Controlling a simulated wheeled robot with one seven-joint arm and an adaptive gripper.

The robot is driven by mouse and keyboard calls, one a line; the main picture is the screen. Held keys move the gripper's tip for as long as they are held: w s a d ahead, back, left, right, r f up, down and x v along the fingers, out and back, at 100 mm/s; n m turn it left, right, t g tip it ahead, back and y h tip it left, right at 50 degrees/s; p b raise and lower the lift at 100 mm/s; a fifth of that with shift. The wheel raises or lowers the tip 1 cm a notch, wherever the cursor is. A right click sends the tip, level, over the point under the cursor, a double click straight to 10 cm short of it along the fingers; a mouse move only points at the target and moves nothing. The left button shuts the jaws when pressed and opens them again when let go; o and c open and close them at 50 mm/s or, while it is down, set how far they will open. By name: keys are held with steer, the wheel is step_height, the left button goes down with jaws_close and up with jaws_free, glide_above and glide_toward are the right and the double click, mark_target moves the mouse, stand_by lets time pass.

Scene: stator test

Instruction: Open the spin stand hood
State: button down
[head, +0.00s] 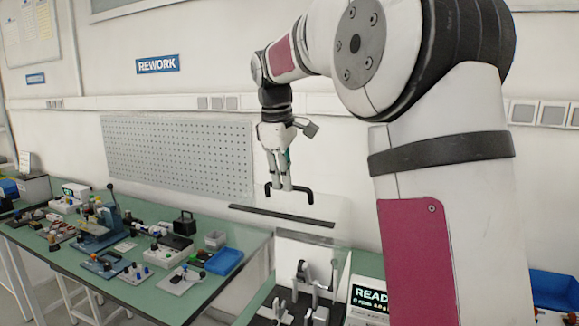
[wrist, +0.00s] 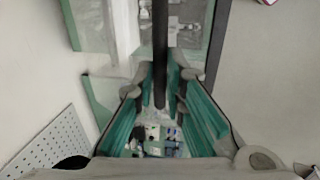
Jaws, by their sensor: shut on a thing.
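My gripper (head: 281,186) is shut on the black handle (head: 307,197) of the spin stand hood. The hood is a clear panel (head: 318,210) with a dark bar (head: 282,216) along its edge, held well above the bench. In the wrist view, the handle (wrist: 160,45) runs as a dark bar between the fingertips (wrist: 160,100).
A green bench (head: 225,285) at left holds a blue press (head: 100,230), a blue tray (head: 224,262) and several small parts. A perforated board (head: 180,155) hangs on the wall behind. A blue bin (head: 555,288) sits at far right. My arm hides part of the right side.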

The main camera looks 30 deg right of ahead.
steer(key=shift+a, duration=0.1)
steer(key=c, duration=1.7)
jaws_free()
steer(key=shift+o, duration=0.2)
steer(key=shift+r, duration=0.1)
steer(key=v, duration=1.2)
